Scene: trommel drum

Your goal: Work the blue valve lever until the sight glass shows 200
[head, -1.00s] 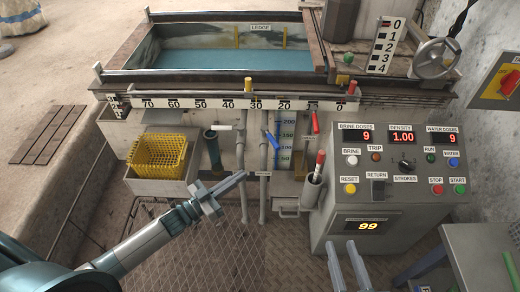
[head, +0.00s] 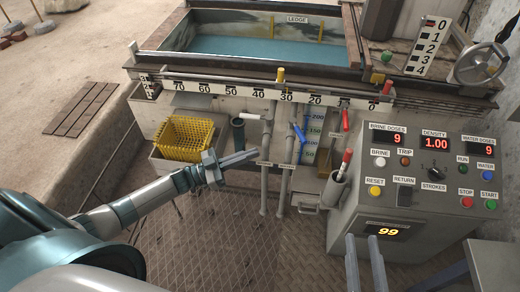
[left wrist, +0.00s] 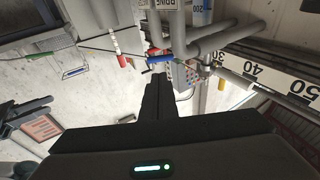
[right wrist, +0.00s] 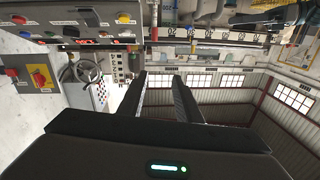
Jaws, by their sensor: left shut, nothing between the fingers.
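The blue valve lever (head: 299,133) sits on a grey pipe on the front of the tank, tilted. It also shows in the left wrist view (left wrist: 160,60), just past the fingertips. The sight glass (head: 312,138) stands right behind it, with marks from 50 up to 200; its liquid level is too small to tell. My left gripper (head: 256,154) is shut and empty, left of the lever and a little lower, apart from it in the head view. My right gripper (head: 364,240) is open and empty in front of the control panel.
A white-handled lever (head: 252,120) and a red lever (head: 346,120) flank the blue one. A yellow basket (head: 183,139) is left of my left gripper. The control panel (head: 410,210) shows density 1.00 and stands at right. Floor grating lies below.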

